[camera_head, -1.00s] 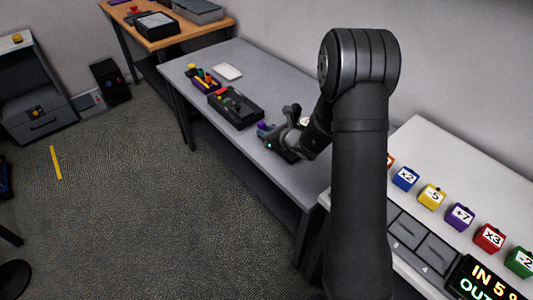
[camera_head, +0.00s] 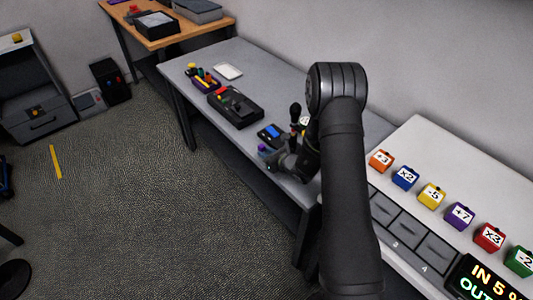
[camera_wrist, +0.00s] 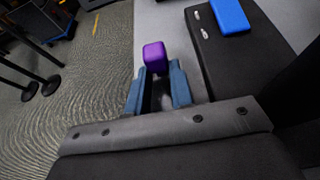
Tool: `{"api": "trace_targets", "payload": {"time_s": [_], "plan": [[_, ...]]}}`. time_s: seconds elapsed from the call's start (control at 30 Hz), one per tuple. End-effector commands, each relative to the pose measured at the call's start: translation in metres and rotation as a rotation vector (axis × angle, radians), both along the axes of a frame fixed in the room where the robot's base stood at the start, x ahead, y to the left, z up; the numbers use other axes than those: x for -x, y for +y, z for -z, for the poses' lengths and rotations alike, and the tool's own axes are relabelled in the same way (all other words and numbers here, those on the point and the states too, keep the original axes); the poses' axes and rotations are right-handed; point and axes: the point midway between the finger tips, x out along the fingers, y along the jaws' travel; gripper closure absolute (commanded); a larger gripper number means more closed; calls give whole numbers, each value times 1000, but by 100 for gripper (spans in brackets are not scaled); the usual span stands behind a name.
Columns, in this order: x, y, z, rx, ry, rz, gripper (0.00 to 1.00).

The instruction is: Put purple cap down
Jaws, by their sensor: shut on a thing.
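The purple cap (camera_wrist: 154,57) is a small rounded block at the tips of my gripper (camera_wrist: 160,78), between its two blue-grey fingers. In the head view a small bit of the purple cap (camera_head: 264,147) shows at the end of my gripper (camera_head: 269,157). My gripper is shut on it, close to the front edge of the grey table. The wrist view shows grey table surface beside the cap. I cannot tell whether the cap touches the table.
A black box with a blue block (camera_wrist: 230,15) on it lies right beside my gripper. Numbered coloured blocks (camera_head: 461,215) stand on the right table.

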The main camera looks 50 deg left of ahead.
Motion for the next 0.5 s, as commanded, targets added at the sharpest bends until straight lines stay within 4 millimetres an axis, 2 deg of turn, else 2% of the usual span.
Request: {"api": "trace_targets", "payload": {"time_s": [0.17,0.5], "plan": [[0,0,0,0,0,0,100],[0,-1,12,4,3,1,100]]}}
